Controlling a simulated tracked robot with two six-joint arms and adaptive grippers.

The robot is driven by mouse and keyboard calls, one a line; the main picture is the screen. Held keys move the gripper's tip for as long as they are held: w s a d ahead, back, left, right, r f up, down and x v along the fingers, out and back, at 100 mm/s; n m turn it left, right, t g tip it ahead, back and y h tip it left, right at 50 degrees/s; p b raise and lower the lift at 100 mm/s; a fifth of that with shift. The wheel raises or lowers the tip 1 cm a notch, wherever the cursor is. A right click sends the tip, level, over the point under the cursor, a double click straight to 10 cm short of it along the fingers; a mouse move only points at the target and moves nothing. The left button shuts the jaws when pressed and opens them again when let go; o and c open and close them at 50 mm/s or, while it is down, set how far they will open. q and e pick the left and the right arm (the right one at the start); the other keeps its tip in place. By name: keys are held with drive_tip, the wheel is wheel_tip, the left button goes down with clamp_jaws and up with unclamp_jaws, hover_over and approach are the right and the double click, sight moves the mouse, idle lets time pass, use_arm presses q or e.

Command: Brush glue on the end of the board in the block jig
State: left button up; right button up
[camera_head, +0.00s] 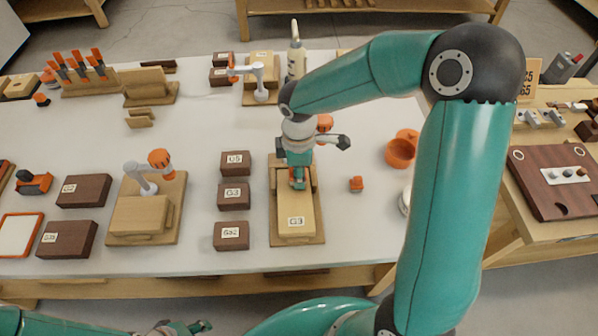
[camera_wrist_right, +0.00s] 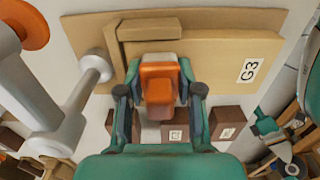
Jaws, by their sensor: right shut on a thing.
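The block jig (camera_head: 311,240) stands at the middle front of the white table, with a pale board labelled G3 (camera_head: 297,222) lying in it. In the right wrist view the board (camera_wrist_right: 210,55) lies against a corner block (camera_wrist_right: 149,30). My right gripper (camera_head: 298,183) is above the jig, near the board's far end. It is shut on an orange tool (camera_wrist_right: 158,84), which looks like a brush handle. The tool's tip is hidden, so I cannot tell if it touches the board. My left gripper (camera_head: 182,328) shows only partly at the bottom edge.
A white clamp arm (camera_wrist_right: 70,110) is beside my right gripper. Dark labelled blocks (camera_head: 233,196) stand left of the jig. Orange pots (camera_head: 401,151) and a small orange piece (camera_head: 356,184) are on its right. A glue bottle (camera_head: 296,60) stands behind. Another jig (camera_head: 165,232) is left.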

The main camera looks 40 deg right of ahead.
drive_tip(key=shift+w+a+f, duration=0.1)
drive_tip(key=shift+w+a, duration=0.3)
drive_tip(key=shift+a, duration=0.2)
drive_tip(key=shift+w+a+f, duration=0.1)
drive_tip(key=shift+w+a, duration=0.25)
drive_tip(key=shift+a, duration=0.25)
drive_tip(key=shift+s+d, duration=0.45)
drive_tip(key=shift+d, duration=0.25)
drive_tip(key=shift+s+d, duration=0.5)
drive_tip(key=shift+d, duration=0.3)
drive_tip(key=shift+w+a, duration=0.1)
drive_tip(key=shift+a, duration=0.05)
drive_tip(key=shift+w+a, duration=0.45)
drive_tip(key=shift+a, duration=0.25)
drive_tip(key=shift+w+a, duration=0.4)
drive_tip(key=shift+a, duration=0.3)
drive_tip(key=shift+d, duration=0.15)
